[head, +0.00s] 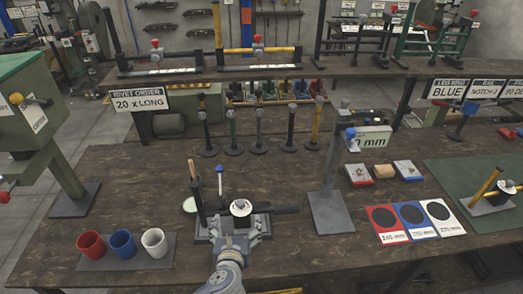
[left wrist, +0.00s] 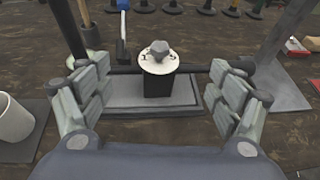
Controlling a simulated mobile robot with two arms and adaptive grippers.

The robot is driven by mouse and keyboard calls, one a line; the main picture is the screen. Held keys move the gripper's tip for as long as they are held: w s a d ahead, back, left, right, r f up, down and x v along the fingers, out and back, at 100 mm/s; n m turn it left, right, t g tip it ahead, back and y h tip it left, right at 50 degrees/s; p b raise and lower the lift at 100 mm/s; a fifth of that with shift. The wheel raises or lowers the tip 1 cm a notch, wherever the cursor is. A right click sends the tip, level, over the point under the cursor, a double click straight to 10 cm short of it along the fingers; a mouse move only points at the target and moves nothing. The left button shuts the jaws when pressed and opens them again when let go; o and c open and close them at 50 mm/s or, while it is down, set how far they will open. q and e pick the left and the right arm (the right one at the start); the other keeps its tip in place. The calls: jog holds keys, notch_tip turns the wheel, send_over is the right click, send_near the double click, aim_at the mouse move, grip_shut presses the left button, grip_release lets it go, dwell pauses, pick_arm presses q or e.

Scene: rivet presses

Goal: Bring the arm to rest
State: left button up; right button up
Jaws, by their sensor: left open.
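My left gripper (head: 239,236) is over the front of the dark wooden table (head: 120,205), just in front of a small press on a grey base plate. In the left wrist view its two fingers (left wrist: 158,95) stand wide apart with nothing between the tips. Beyond the fingers is the press's white dial (left wrist: 158,63) with a grey knob, on a black block with a dark horizontal bar. The same dial (head: 240,207) shows in the head view just beyond the gripper. Whether a finger touches the press is unclear. My right gripper is not in view.
Red, blue and white cups (head: 122,243) stand on a mat at front left. A grey post (head: 328,185) rises right of the press. Colored cards (head: 410,217) and a green mat (head: 470,175) lie at right. Several upright rods (head: 258,130) stand behind. A green machine (head: 35,105) is at left.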

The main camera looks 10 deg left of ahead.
pick_arm(q)
jog(key=s+a+f+n+g+h, duration=0.15)
jog(key=s+n+g, duration=0.35)
jog(key=s+n, duration=0.95)
jog(key=s+a+n+g+h, duration=0.1)
jog(key=s+a+n+g, duration=0.3)
jog(key=s+n, duration=1)
notch_tip(320, 180, down, 31)
jog(key=w+d+n+g+b, duration=0.1)
jog(key=d+n+g+b, duration=0.15)
jog(key=b, duration=0.25)
jog(key=s+a+f+b, duration=0.2)
jog(key=s+f, duration=0.6)
jog(key=f, duration=0.2)
jog(key=s+a+f+b, duration=0.2)
jog(key=s+f, duration=0.7)
jog(key=f, duration=0.2)
jog(key=shift+n+g, duration=0.3)
jog(key=shift+g, duration=0.15)
